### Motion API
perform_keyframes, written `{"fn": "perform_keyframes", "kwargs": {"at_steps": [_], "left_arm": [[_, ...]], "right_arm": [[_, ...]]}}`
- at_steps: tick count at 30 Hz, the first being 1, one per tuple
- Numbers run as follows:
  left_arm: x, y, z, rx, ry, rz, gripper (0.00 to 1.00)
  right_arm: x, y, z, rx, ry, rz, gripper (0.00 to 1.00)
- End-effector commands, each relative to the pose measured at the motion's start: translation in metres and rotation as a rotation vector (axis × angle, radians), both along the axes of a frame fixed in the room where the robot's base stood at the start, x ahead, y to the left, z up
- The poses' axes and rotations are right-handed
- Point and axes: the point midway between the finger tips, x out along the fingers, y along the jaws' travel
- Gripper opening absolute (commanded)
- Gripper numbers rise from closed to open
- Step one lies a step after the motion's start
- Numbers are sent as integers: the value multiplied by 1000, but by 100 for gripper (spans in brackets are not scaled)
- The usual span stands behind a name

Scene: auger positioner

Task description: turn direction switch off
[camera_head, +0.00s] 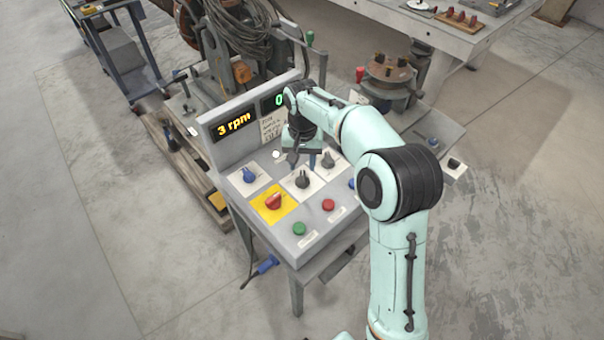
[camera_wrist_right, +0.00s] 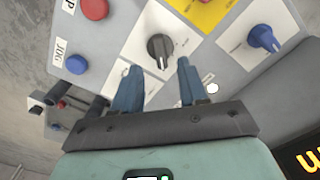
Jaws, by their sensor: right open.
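A black selector knob (camera_head: 302,179) with a pale pointer line sits on a white plate on the sloped control panel (camera_head: 252,216). It also shows in the right wrist view (camera_wrist_right: 160,47), just beyond the fingertips. I cannot read its label, so I cannot confirm that it is the direction switch. My right gripper (camera_head: 302,161) is over the panel, open and empty. Its two blue fingers (camera_wrist_right: 157,66) stand apart, pointing towards the black knob without gripping it. My left gripper is out of view.
Around it are a blue knob (camera_head: 249,175), a red knob on a yellow plate (camera_head: 274,202), a green button (camera_head: 299,228) and a red button (camera_head: 328,204). A display (camera_head: 235,124) reading 3 rpm stands behind. Machinery (camera_head: 250,60) fills the space beyond.

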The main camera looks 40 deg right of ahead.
Motion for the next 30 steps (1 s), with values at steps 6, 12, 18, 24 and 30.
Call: {"fn": "perform_keyframes", "kwargs": {"at_steps": [6,12,18,24,30], "left_arm": [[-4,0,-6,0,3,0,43],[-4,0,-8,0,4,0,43],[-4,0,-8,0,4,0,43],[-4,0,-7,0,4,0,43],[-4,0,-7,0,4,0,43]], "right_arm": [[-1,-1,-38,-1,3,-1,43],[0,-1,-51,-1,1,0,43],[0,-1,-52,0,0,0,43],[0,0,-52,-1,-1,0,7],[0,-1,-52,-1,-1,1,0]]}}
